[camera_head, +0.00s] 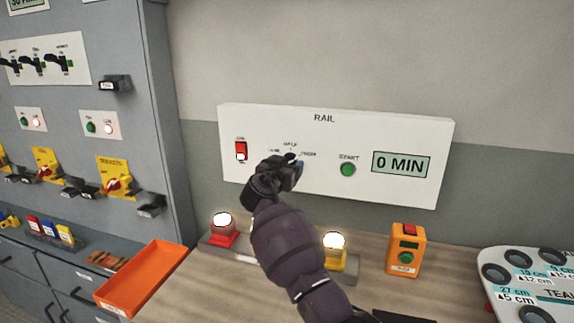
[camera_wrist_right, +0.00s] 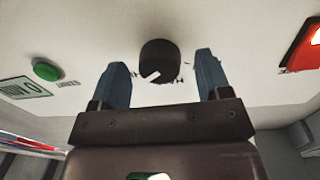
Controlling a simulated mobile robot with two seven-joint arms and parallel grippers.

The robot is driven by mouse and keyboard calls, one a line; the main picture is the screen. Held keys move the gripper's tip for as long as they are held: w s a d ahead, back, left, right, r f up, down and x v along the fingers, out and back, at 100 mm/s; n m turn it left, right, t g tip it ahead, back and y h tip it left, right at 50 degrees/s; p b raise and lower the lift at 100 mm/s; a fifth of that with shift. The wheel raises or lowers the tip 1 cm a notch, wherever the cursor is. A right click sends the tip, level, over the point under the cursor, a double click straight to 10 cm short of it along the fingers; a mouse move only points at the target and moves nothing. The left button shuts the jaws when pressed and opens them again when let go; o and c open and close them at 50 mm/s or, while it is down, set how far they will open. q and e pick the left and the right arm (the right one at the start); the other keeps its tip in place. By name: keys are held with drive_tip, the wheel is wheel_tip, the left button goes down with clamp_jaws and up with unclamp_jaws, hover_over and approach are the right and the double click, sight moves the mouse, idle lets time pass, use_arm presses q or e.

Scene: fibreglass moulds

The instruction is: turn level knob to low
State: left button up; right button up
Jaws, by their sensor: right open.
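The level knob (camera_wrist_right: 159,60) is a round black knob with a white pointer mark, on the white RAIL panel (camera_head: 400,133). In the head view only a dark bit of the knob (camera_head: 290,157) shows above my right gripper (camera_head: 296,165), which hides most of it. In the right wrist view my right gripper (camera_wrist_right: 163,84) is open, with one blue finger on each side of the knob. A gap shows on both sides of the knob. The small labels around it are too blurred to read. My left gripper is not in view.
The panel also carries a red switch (camera_head: 241,150), a green START button (camera_head: 348,169) and a "0 MIN" display (camera_head: 401,165). Below stand a red lamp (camera_head: 223,229), a yellow lamp (camera_head: 336,254) and an orange box (camera_head: 405,250). An orange tray (camera_head: 143,277) lies left on the bench.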

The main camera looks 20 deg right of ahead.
drive_tip(key=shift+w+d, duration=0.3)
drive_tip(key=shift+w, duration=0.05)
drive_tip(key=c, duration=0.9)
drive_tip(key=shift+c, duration=0.2)
